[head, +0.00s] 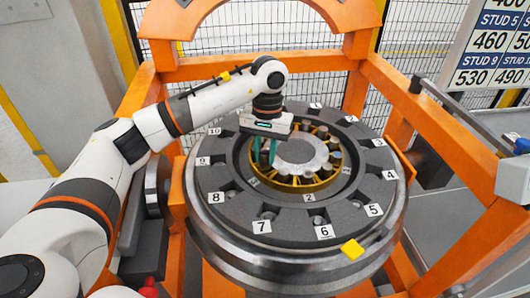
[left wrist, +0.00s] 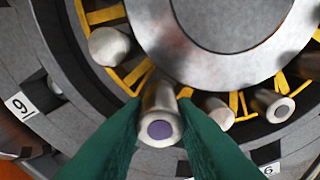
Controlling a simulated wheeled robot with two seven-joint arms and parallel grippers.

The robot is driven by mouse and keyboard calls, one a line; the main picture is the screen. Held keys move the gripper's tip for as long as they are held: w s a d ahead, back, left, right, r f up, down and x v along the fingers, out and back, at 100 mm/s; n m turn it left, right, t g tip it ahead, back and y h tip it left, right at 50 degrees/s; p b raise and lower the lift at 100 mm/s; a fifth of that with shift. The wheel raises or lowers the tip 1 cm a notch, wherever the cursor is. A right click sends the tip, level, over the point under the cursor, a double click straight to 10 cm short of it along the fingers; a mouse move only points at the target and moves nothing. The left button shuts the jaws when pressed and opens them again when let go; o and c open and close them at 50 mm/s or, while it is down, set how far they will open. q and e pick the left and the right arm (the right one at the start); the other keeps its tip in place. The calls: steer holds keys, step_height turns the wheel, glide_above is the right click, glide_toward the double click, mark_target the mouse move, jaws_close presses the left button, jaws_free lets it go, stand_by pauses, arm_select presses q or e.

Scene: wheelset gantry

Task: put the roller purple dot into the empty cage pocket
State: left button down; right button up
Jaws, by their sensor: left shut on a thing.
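My left gripper (head: 263,152) is over the left part of the yellow cage (head: 287,181), its green fingers pointing down. In the left wrist view the fingers (left wrist: 160,122) are shut on the roller with the purple dot (left wrist: 159,130), a metal cylinder with its dotted end towards the camera. The roller is at the cage ring beside the grey inner ring (left wrist: 168,62). I cannot tell whether it is in a pocket or above it. Other rollers (left wrist: 109,46) sit in the cage on both sides. The fingers hide part of the cage. My right gripper is not in view.
A dark outer ring with numbered plates, such as plate 7 (head: 262,226), surrounds the cage. Orange gantry beams (head: 445,135) stand around the wheel. A number board (head: 495,45) is at the right.

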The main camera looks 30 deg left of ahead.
arm_select(q)
steer(key=shift+f+b, duration=0.4)
stand_by(0.3)
steer(key=shift+r, duration=0.35)
steer(key=shift+b, duration=0.55)
stand_by(1.6)
steer(key=shift+f+b, duration=1)
steer(key=shift+f, duration=0.1)
steer(key=c, duration=1.1)
jaws_free()
steer(key=shift+s+f, duration=0.1)
steer(key=shift+r, duration=0.4)
steer(key=r, duration=0.3)
steer(key=w+r, duration=0.1)
steer(key=r, duration=0.7)
steer(key=shift+w+r, duration=0.15)
steer(key=shift+w, duration=0.1)
